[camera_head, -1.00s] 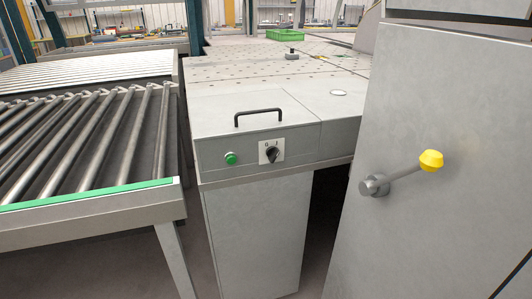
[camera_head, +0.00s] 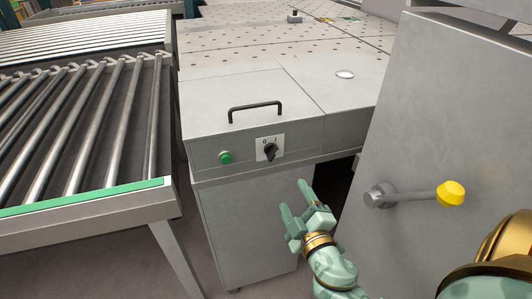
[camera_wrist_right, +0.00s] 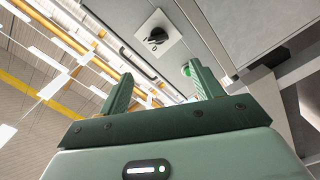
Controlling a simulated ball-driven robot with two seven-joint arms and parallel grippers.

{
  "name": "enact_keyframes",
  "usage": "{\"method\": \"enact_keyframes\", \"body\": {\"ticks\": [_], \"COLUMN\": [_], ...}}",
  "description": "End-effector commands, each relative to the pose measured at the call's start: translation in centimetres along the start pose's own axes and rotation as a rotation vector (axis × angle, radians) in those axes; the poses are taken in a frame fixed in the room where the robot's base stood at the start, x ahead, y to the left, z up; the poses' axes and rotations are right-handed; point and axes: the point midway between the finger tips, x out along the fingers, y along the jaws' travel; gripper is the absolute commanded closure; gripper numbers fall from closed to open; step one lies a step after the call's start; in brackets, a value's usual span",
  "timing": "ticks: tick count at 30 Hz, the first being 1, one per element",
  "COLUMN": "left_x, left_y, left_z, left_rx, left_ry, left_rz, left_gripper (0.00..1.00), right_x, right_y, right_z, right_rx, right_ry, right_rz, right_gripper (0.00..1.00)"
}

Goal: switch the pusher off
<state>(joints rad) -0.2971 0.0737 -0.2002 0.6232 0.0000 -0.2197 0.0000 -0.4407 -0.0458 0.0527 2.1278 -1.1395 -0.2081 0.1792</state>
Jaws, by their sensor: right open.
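The pusher's rotary switch (camera_head: 270,150), a black knob on a white plate with marks at its top, is on the front of the grey cabinet. The knob looks tilted toward the right-hand mark, though it is small. A green button (camera_head: 225,158) is left of it. My right gripper (camera_head: 293,196) is open and empty, below and slightly right of the switch, apart from it. In the right wrist view the switch (camera_wrist_right: 157,38) shows beyond the open fingers (camera_wrist_right: 160,67), and the green button (camera_wrist_right: 186,71) is partly hidden by one finger. My left gripper is not in view.
A black handle (camera_head: 256,111) stands on the cabinet top above the switch. A roller conveyor (camera_head: 80,130) is at left. At right, a grey panel (camera_head: 430,110) carries a lever with a yellow knob (camera_head: 451,193). Free room lies before the cabinet front.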

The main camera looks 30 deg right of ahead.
Motion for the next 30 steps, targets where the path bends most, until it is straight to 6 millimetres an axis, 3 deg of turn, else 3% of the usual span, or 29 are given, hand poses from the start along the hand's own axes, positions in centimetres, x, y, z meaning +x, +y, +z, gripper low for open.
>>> {"method": "enact_keyframes", "body": {"ticks": [5,19,24,30], "left_x": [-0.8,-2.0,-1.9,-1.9], "left_y": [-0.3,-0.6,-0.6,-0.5], "left_z": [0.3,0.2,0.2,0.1], "left_rx": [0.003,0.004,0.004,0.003], "left_ry": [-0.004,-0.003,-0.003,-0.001], "left_rz": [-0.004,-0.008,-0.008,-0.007], "left_gripper": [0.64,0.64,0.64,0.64], "right_x": [2.1,13.4,15.5,16.2], "right_y": [0.6,0.5,0.3,0.3], "right_z": [-0.3,-0.2,-0.1,-0.1], "right_rx": [-0.005,-0.004,-0.002,-0.003], "right_ry": [0.006,0.004,0.003,0.002], "right_rz": [0.01,0.008,0.006,0.005], "right_gripper": [0.35,0.35,0.35,0.35]}}
